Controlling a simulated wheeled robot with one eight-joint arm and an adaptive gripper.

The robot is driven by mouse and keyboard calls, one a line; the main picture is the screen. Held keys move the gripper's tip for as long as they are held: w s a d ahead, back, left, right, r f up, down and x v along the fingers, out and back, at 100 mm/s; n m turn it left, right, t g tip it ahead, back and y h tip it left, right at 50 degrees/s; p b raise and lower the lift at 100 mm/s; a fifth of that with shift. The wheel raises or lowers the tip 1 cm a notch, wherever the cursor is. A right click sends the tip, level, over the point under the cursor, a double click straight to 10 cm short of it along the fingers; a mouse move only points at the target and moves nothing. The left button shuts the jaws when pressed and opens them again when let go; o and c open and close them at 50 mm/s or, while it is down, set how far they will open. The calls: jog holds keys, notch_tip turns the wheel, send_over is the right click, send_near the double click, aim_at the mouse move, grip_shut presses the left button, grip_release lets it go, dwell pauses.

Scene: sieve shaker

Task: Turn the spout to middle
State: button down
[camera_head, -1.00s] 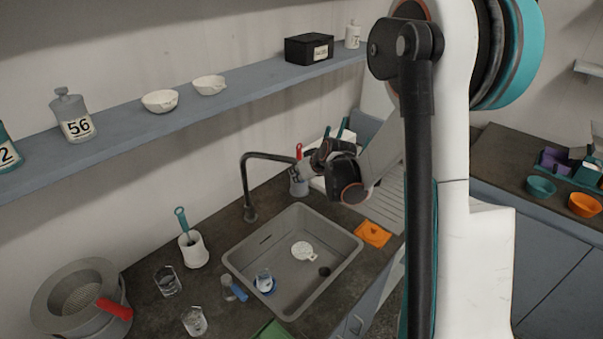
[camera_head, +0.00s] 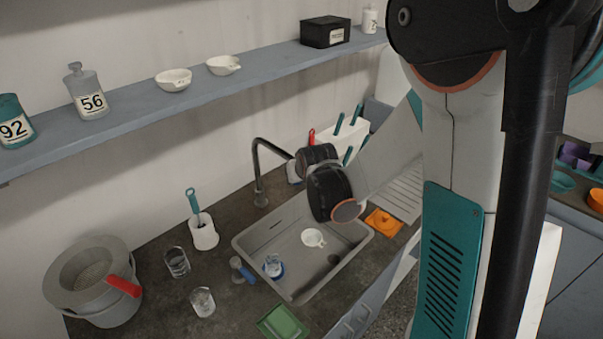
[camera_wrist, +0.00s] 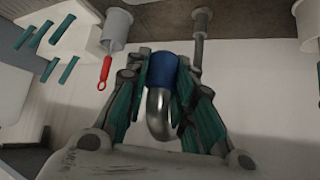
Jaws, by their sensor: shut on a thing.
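The dark tap spout (camera_head: 272,147) rises from the counter behind the sink (camera_head: 240,240) and bends over towards the sink's back right part. In the wrist view the spout's shiny curved end (camera_wrist: 158,112) with a blue tip (camera_wrist: 162,70) lies between the two fingers of my gripper (camera_wrist: 164,62). The fingers are shut on it from both sides. In the head view my gripper is mostly hidden behind my wrist at the spout's end.
A brush holder (camera_head: 204,235), glasses (camera_head: 177,262) and a pot (camera_head: 98,285) stand at left. An orange cloth (camera_head: 384,222) lies right of the sink. The shelf (camera_head: 135,105) runs above.

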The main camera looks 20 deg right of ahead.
jog(key=shift+a, duration=0.1)
dwell(0.3)
jog(key=c, duration=1.4)
grip_release()
jog(key=shift+o, duration=0.2)
jog(key=shift+s, duration=0.1)
jog(key=v, duration=1.2)
jog(key=s+a+g+b, duration=0.1)
jog(key=s+a+b, duration=0.1)
jog(key=s, duration=0.8)
jog(key=s+a+n+g+y+b, duration=0.1)
jog(key=s+a, duration=0.2)
jog(key=s, duration=0.7)
jog(key=shift+b, duration=0.4)
